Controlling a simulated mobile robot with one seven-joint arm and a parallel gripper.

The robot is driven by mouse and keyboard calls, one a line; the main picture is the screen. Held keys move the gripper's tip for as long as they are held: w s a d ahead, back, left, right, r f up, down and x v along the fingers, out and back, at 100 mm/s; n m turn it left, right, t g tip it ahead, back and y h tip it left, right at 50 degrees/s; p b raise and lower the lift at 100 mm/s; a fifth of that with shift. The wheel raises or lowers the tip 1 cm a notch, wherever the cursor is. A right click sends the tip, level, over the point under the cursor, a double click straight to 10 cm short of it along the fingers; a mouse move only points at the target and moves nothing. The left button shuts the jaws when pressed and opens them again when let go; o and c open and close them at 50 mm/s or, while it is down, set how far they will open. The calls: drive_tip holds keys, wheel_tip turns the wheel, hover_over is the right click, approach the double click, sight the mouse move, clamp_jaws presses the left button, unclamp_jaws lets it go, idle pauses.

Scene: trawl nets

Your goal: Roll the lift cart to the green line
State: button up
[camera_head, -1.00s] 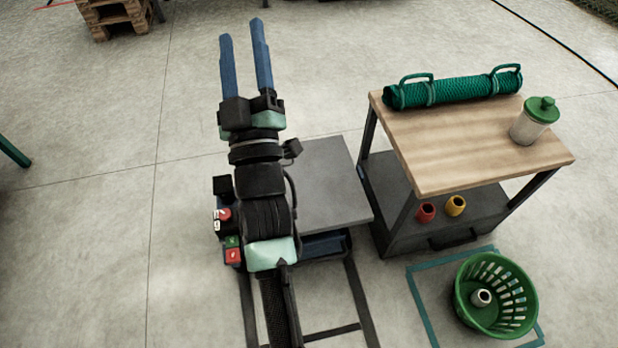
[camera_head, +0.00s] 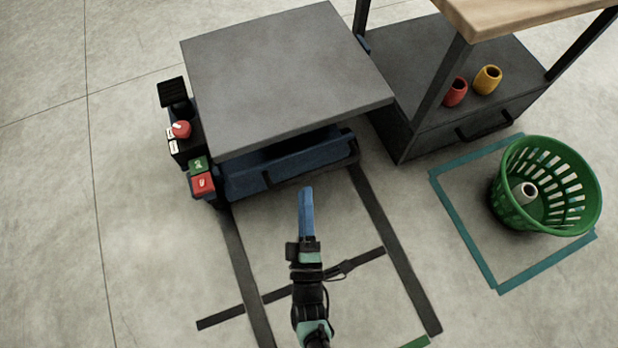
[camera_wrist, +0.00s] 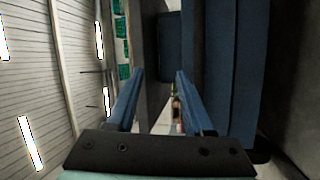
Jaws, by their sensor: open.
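The lift cart has a flat grey platform (camera_head: 285,75) on a dark blue base (camera_head: 285,165), with a control box (camera_head: 185,140) at its left end. It stands at the far end of dark floor strips. A bit of the green line (camera_head: 415,342) shows at the bottom edge of the head view. My gripper (camera_head: 306,190) is just in front of the cart's near side, seen edge-on. In the wrist view my gripper (camera_wrist: 158,75) is open and empty, with dark blue cart parts (camera_wrist: 225,70) close beside and beyond the fingers. Contact with the cart cannot be told.
A wood-topped workbench (camera_head: 525,12) stands right of the cart, with a red spool (camera_head: 456,92) and a yellow spool (camera_head: 487,79) on its lower shelf. A green basket (camera_head: 575,195) is inside a teal floor square (camera_head: 470,230). The floor on the left is clear.

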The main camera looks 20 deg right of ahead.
drive_tip(key=n+b, duration=0.1)
drive_tip(key=b, duration=0.1)
approach(317, 170)
drive_tip(key=shift+g+h, duration=0.3)
drive_tip(key=shift+a+f+b+x, duration=0.15)
drive_tip(key=shift+b+x, duration=1.35)
drive_tip(key=shift+x, duration=0.95)
drive_tip(key=shift+a+f+b+x, duration=0.15)
drive_tip(key=shift+b+x, duration=1.3)
drive_tip(key=shift+x, duration=1)
drive_tip(key=shift+w+d, duration=0.1)
drive_tip(key=shift+w, duration=0.05)
clamp_jaws()
